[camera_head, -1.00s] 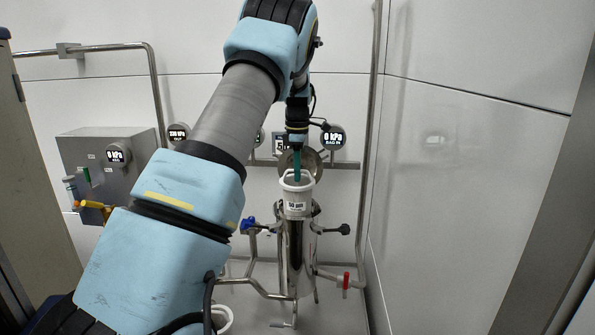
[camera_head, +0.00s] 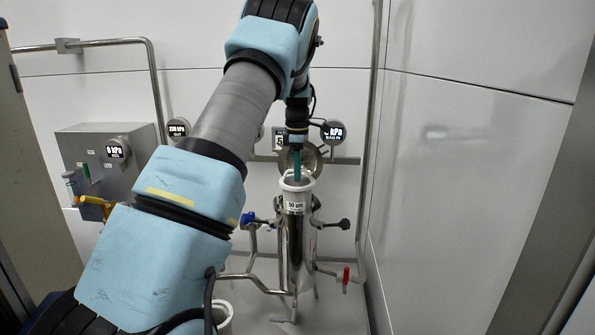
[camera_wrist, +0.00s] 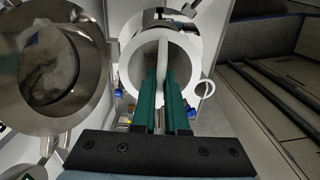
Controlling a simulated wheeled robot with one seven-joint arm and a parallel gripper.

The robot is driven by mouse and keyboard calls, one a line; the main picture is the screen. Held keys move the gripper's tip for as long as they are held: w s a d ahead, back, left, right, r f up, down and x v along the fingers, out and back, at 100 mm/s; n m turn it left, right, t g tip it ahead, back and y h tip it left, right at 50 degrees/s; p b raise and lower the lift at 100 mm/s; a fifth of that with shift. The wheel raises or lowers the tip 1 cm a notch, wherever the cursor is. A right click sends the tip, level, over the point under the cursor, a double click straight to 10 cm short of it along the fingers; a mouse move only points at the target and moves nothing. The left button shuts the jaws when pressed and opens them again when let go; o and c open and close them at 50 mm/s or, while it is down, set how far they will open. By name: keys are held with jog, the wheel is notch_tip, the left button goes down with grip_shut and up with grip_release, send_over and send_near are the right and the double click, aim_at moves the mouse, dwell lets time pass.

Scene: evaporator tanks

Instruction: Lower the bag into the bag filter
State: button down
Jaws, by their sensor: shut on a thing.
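The white filter bag (camera_head: 296,190), with a printed label on its front, is upright with its lower part inside the steel bag filter housing (camera_head: 297,255). Its white rim and upper part stand above the housing mouth. My gripper (camera_head: 297,178) has teal fingers shut on the bag's white handle; in the wrist view the fingers (camera_wrist: 167,75) lie across the open bag mouth (camera_wrist: 190,60). The round steel lid (camera_head: 314,160) is swung open behind the housing and shows at the left in the wrist view (camera_wrist: 92,65). The bag's lower end is hidden.
Clamp knobs, one black (camera_head: 344,224) and one blue (camera_head: 247,219), flank the housing. A red valve handle (camera_head: 346,278) is low at the right. Gauges (camera_head: 336,132) and a pipe (camera_head: 369,150) are along the wall. A white bucket (camera_head: 224,316) is on the floor, partly hidden by my arm.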

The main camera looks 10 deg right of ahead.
jog(key=shift+f+b, duration=0.65)
jog(key=shift+f, duration=1.05)
jog(key=shift+p, duration=0.5)
dwell(0.5)
jog(key=shift+f, duration=0.25)
jog(key=shift+f+b, duration=1.2)
jog(key=shift+f, duration=1.2)
jog(key=c, duration=0.9)
grip_release()
jog(key=shift+o, duration=0.2)
